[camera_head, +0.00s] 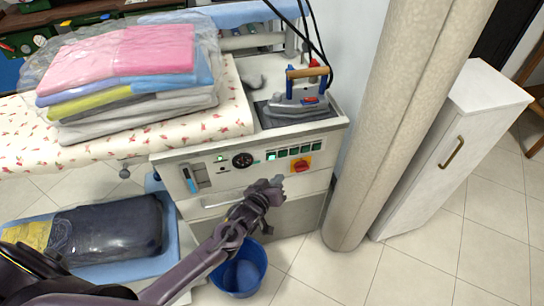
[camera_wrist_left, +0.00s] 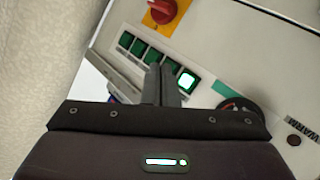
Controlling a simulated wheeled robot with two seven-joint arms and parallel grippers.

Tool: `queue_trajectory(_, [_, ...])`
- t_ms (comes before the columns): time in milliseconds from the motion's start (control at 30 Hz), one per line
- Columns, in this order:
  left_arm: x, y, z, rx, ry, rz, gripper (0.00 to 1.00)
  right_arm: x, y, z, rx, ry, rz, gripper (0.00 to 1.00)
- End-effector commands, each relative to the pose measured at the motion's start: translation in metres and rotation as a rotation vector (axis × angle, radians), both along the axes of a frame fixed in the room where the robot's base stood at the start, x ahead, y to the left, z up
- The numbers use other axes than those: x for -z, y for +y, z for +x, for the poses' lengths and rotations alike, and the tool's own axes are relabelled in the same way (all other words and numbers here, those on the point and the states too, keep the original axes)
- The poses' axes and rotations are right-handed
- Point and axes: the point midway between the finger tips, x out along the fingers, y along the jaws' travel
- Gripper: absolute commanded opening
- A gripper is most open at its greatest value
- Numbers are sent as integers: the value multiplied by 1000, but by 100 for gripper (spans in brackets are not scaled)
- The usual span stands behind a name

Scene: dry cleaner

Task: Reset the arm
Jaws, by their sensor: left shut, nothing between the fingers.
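My left arm comes in from the lower left in the head view. Its gripper (camera_head: 272,187) is in front of the white ironing machine's control panel (camera_head: 222,168). In the left wrist view the two fingers (camera_wrist_left: 160,84) are together, empty, over the row of green buttons. One green button (camera_wrist_left: 186,82) next to the fingertips is lit bright. I cannot tell whether the fingertips touch the panel. A red knob on a yellow plate (camera_wrist_left: 168,10) shows above the buttons. It also shows in the head view (camera_head: 301,165). My right gripper is not in view.
An iron (camera_head: 299,97) stands on the machine's top. Folded clothes in plastic (camera_head: 130,75) lie on the floral ironing board (camera_head: 232,118). A blue bucket (camera_head: 240,272) stands below my arm. A beige column (camera_head: 385,130) and a white cabinet (camera_head: 455,150) stand to the right.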

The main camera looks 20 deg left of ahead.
Motion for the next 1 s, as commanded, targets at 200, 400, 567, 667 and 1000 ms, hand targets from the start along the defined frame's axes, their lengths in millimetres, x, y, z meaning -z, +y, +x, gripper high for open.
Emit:
queue_trajectory(200, [0,0,0,0,0,0,0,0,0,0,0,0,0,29])
queue_trajectory(400, [15,3,-5,-1,27,20,0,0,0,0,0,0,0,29])
queue_trajectory(567, [87,20,-40,4,170,125,0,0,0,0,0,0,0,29])
queue_trajectory(667, [149,33,-82,28,302,217,0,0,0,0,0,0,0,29])
queue_trajectory(1000, [313,63,-282,208,763,459,0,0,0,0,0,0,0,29])
